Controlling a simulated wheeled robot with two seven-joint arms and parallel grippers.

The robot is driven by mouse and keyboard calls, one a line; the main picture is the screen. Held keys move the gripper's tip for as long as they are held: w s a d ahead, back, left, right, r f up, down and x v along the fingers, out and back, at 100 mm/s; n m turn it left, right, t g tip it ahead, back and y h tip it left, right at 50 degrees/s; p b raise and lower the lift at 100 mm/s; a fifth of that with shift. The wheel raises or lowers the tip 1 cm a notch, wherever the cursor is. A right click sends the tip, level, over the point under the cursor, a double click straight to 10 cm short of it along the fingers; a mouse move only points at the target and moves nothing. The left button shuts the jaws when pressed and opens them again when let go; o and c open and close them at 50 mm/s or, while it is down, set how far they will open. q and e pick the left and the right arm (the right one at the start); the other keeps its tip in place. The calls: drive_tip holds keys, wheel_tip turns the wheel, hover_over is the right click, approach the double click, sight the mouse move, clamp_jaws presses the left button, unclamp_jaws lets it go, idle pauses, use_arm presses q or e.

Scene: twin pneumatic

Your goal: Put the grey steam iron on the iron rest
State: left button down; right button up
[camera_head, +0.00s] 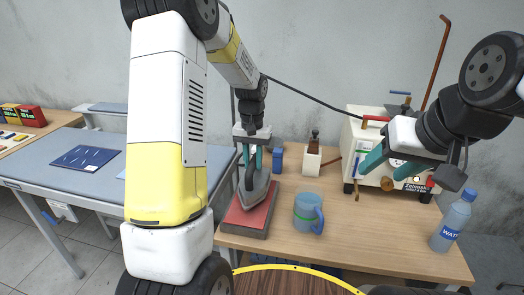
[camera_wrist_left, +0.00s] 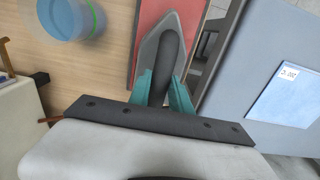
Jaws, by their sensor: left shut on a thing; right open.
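The grey steam iron (camera_head: 257,187) is at the red-topped iron rest (camera_head: 245,216) at the left end of the wooden table. My left gripper (camera_head: 249,160) is shut on the iron's dark handle from above. The left wrist view shows the iron (camera_wrist_left: 151,47) between the teal fingers (camera_wrist_left: 161,88), with its pointed tip over the red pad (camera_wrist_left: 158,14). I cannot tell whether the iron touches the pad. My right gripper (camera_head: 378,162) is open and empty, in front of the white machine at the right.
A blue mug (camera_head: 307,212) stands right of the rest. A water bottle (camera_head: 453,222) stands near the right edge. A white steam machine (camera_head: 365,130) and a small wooden-topped container (camera_head: 312,158) are at the back. A grey ironing table (camera_head: 60,150) is at the left.

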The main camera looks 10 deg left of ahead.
use_arm(q)
drive_tip(key=shift+w+f, duration=0.1)
drive_tip(key=shift+f, duration=1.15)
drive_tip(key=c, duration=1.2)
unclamp_jaws()
drive_tip(key=shift+f, duration=0.2)
wheel_tip(320, 180, up, 12)
drive_tip(key=s+r+t, duration=0.2)
drive_tip(key=s+r, duration=0.1)
drive_tip(key=s, duration=0.5)
drive_tip(key=s+d+r+t+h, duration=0.1)
drive_tip(key=s+r+t, duration=0.1)
drive_tip(key=s, duration=0.6)
drive_tip(key=s+d+r+t+h, duration=0.1)
drive_tip(key=s+r, duration=0.3)
drive_tip(key=s, duration=0.4)
drive_tip(key=shift+s+r+t, duration=0.25)
drive_tip(key=shift+r+t, duration=0.05)
drive_tip(key=shift+t, duration=0.3)
